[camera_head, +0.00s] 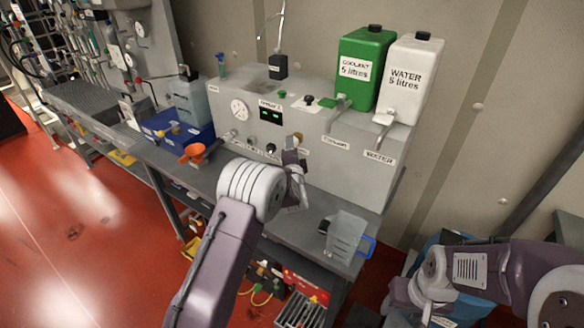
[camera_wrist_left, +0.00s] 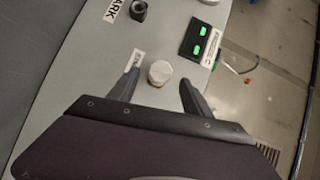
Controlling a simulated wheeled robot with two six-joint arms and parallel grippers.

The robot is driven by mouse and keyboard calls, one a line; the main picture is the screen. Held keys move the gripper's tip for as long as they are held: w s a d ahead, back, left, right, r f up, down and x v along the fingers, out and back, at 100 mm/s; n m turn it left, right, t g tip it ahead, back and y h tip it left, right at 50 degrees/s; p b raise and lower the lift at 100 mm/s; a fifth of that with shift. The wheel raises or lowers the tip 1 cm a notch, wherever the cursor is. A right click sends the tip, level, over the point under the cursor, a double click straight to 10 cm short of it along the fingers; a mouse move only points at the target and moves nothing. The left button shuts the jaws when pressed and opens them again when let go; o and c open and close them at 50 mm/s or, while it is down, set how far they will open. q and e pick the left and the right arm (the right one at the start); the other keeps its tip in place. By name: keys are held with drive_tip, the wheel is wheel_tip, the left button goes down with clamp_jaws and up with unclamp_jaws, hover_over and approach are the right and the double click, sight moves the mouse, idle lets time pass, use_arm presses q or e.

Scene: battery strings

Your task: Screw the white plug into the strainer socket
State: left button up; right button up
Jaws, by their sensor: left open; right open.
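A white faceted plug (camera_wrist_left: 159,73) shows in the left wrist view against the grey panel, beside a small white label that is partly covered. I cannot tell how deep it sits. My left gripper (camera_wrist_left: 160,80) is open, with one dark finger on each side of the plug and gaps between. In the head view, my left gripper (camera_head: 297,178) is in front of the grey machine and hides part of its front. A black fitting (camera_wrist_left: 138,11) sits near the "PARK" label. I cannot make out which fitting is the strainer socket. My right gripper (camera_head: 422,298) is open at the lower right, away from the machine.
The grey machine (camera_head: 228,100) carries a green coolant tank (camera_head: 364,80) and a white water tank (camera_head: 408,85). A clear jug (camera_head: 345,236) with a blue handle stands on the bench's right end. An orange funnel (camera_head: 193,152) and blue tray (camera_head: 200,134) are left.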

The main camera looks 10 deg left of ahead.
use_arm(q)
drive_tip(key=f+b+v, duration=0.1)
drive_tip(key=b+v, duration=0.4)
drive_tip(key=v, duration=0.1)
drive_tip(key=s+a+r, duration=0.3)
drive_tip(key=a+r, duration=0.2)
drive_tip(key=r, duration=0.1)
drive_tip(key=s+d+f+n+g+h, duration=0.1)
drive_tip(key=s+f+n+g, duration=0.3)
drive_tip(key=s+f, duration=0.3)
drive_tip(key=s+d+f+n+g+h, duration=0.1)
drive_tip(key=s+f+n+g, duration=0.4)
drive_tip(key=s, duration=0.9)
drive_tip(key=s+f+n+g+h, duration=0.2)
drive_tip(key=s+f+n+g, duration=0.2)
drive_tip(key=s+f, duration=0.5)
drive_tip(key=shift+s+d+f+n+g, duration=0.3)
drive_tip(key=shift+s+d+f+g, duration=0.1)
drive_tip(key=shift+s+g, duration=0.7)
use_arm(e)
wheel_tip(320, 180, down, 7)
drive_tip(key=shift+r, duration=0.2)
use_arm(q)
drive_tip(key=shift+c, duration=0.4)
